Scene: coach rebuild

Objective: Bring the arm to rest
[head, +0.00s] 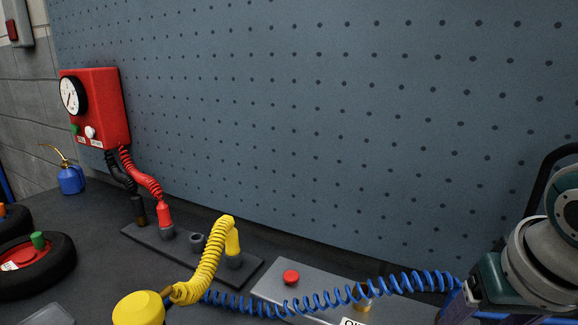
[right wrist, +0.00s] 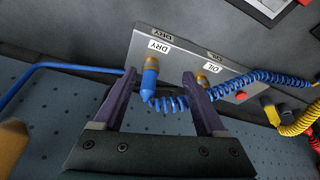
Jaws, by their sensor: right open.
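My right gripper (right wrist: 160,77) is open, with its two purple fingers pointing at the grey panel (right wrist: 180,50) in the right wrist view. A blue plug (right wrist: 150,82) stands at the port labelled DRY, between the fingers, nearer the left one. A brass fitting (right wrist: 203,80) by the OIL label is close to the right fingertip. In the head view my right arm comes in at the lower right edge; its fingers are mostly cut off or hidden there. The panel's OIL fitting (head: 361,304) shows beside it. My left gripper is in neither view.
A blue coiled hose (head: 330,300) crosses in front of the panel with its red button (head: 291,277). A yellow coiled hose (head: 205,270), a red gauge box (head: 100,105), a blue oil can (head: 70,180) and a wheel (head: 35,275) are left. The perforated wall closes the back.

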